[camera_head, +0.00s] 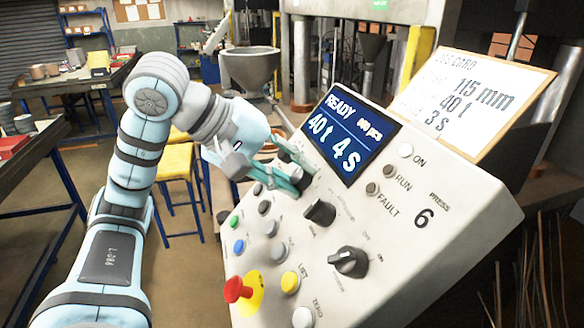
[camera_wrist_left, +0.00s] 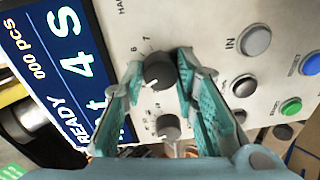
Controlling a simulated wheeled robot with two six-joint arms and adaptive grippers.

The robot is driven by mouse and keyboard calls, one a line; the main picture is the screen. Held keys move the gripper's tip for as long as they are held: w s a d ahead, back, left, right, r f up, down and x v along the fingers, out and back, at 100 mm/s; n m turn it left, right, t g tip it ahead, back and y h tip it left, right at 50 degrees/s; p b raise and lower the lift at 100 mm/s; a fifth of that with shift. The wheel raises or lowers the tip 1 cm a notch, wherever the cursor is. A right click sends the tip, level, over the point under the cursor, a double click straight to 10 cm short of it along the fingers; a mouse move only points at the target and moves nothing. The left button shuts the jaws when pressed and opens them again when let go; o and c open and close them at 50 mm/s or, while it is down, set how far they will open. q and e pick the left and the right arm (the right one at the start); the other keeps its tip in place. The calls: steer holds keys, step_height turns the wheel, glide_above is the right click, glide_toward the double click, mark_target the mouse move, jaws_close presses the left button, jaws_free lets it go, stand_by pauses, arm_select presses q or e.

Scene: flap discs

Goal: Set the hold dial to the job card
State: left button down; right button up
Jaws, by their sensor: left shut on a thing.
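My left gripper (camera_head: 299,178) reaches the sloped panel below the screen. In the left wrist view its two teal fingers (camera_wrist_left: 160,76) are shut on a round dark dial (camera_wrist_left: 158,70), one on each side. Numbers 6 and 7 show beside this dial; its name label is not readable, and its pointer is hard to make out. A second dark dial (camera_wrist_left: 168,127) lies closer to the palm between the fingers. The screen (camera_head: 343,134) reads READY, 000 pcs, 40 t, 4 S. The job card (camera_head: 470,101) reads 115 mm, 40 t, 3 s. My right gripper is not in view.
The panel (camera_head: 437,267) also bears a black knob (camera_head: 320,212), a selector switch (camera_head: 349,262), a red emergency button (camera_head: 236,289) and several push buttons. Lamps marked ON, RUN and FAULT sit right of the screen. A yellow stool (camera_head: 175,160) stands behind my left arm.

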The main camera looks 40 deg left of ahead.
arm_select(q)
steer(key=shift+n+p, duration=0.45)
steer(key=shift+n, duration=1.25)
steer(key=c, duration=1.3)
jaws_free()
steer(key=shift+a, duration=0.1)
steer(key=shift+r, duration=0.1)
steer(key=v, duration=1.1)
steer(key=shift+s+a+r, duration=0.15)
steer(key=shift+a+r, duration=0.05)
steer(key=shift+a, duration=0.05)
